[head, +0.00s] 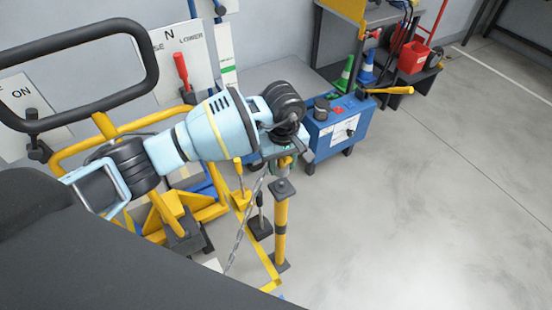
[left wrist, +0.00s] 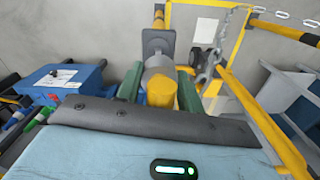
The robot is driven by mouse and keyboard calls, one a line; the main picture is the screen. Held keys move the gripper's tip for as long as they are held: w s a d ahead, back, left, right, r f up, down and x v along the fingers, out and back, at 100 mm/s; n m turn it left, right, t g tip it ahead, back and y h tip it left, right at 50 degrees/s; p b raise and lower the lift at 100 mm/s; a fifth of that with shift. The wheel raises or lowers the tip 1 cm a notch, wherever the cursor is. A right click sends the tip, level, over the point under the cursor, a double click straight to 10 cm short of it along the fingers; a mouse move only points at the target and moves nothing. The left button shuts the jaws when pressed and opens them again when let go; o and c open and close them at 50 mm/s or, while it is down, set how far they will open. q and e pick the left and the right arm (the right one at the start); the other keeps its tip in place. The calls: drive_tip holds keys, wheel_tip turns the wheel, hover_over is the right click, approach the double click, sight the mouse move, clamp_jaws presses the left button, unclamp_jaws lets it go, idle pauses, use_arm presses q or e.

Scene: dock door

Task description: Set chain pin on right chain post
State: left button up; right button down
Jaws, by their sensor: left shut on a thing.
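My left gripper (head: 284,158) is above the top of a yellow post with a dark square cap (head: 281,222), the chain post. In the left wrist view, the green fingers of my left gripper (left wrist: 159,88) are shut on the chain pin (left wrist: 160,93), which has a yellow end and a grey part. The post's grey cap (left wrist: 157,40) shows just beyond the pin. Whether the pin touches the cap, I cannot tell. A grey chain (head: 241,236) hangs beside the post; its end (left wrist: 205,72) is near the right finger. My right gripper is not in view.
A blue box unit (head: 338,125) stands behind the post. Green and blue cones (head: 366,68) and a red bin (head: 412,58) are farther back. A yellow frame (head: 190,212) stands left of the post. The floor at right is clear.

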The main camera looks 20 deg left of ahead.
sight(282, 184)
use_arm(q)
drive_tip(key=shift+w+d+f, duration=0.15)
drive_tip(key=shift+f, duration=0.05)
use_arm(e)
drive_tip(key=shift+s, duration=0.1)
